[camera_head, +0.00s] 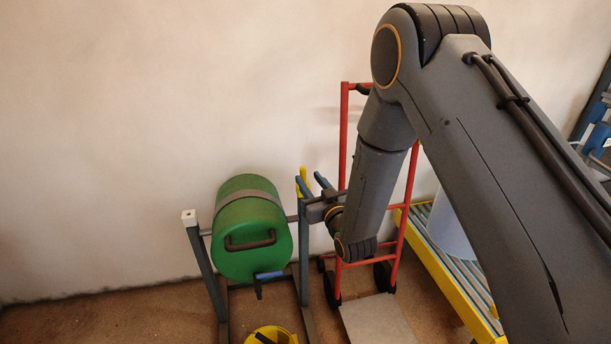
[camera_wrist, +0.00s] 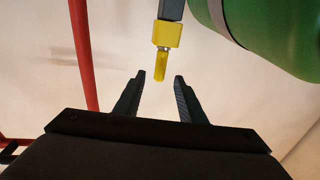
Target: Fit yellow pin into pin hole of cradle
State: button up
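The cradle (camera_head: 207,268) is a dark blue-grey stand with upright posts around a green drum (camera_head: 248,228). The yellow pin (camera_head: 303,173) shows at the top of its right post. In the wrist view the yellow pin (camera_wrist: 160,69) sticks out of a yellow block with a silvery collar on the post end. I cannot tell where the pin hole is. My gripper (camera_head: 313,181) is beside that post top; in the wrist view my gripper (camera_wrist: 159,76) has its fingers open and apart, with nothing between them. The pin tip lies in line with the gap, not visibly touched.
A red hand cart (camera_head: 343,150) stands close behind and right of my gripper; it shows in the wrist view (camera_wrist: 83,50). A yellow-edged roller conveyor (camera_head: 440,275) is on the right. A yellow bucket (camera_head: 262,334) sits on the floor before the drum. A plain wall stands behind.

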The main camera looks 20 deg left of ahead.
jog(key=shift+v, duration=1.15)
jog(key=s+d+r+m+g+h+p, duration=0.1)
jog(key=d+r+m+g+h+p, duration=0.2)
jog(key=d, duration=0.8)
jog(key=s+d+r+m+g+h+p, duration=0.1)
jog(key=d+r+g+h, duration=0.1)
jog(key=d+h, duration=0.65)
jog(key=s+d+r+m+g+p, duration=0.1)
jog(key=s+d+r+g, duration=0.3)
jog(key=s+d, duration=0.6)
jog(key=s+d+r+m+g+p, duration=0.2)
jog(key=s+d, duration=0.8)
jog(key=s, duration=0.8)
notch_tip(320, 180, up, 2)
jog(key=m+g, duration=0.1)
jog(key=g, duration=0.1)
jog(key=shift+r+g, duration=0.2)
jog(key=shift+g, duration=0.1)
jog(key=shift+c, duration=0.7)
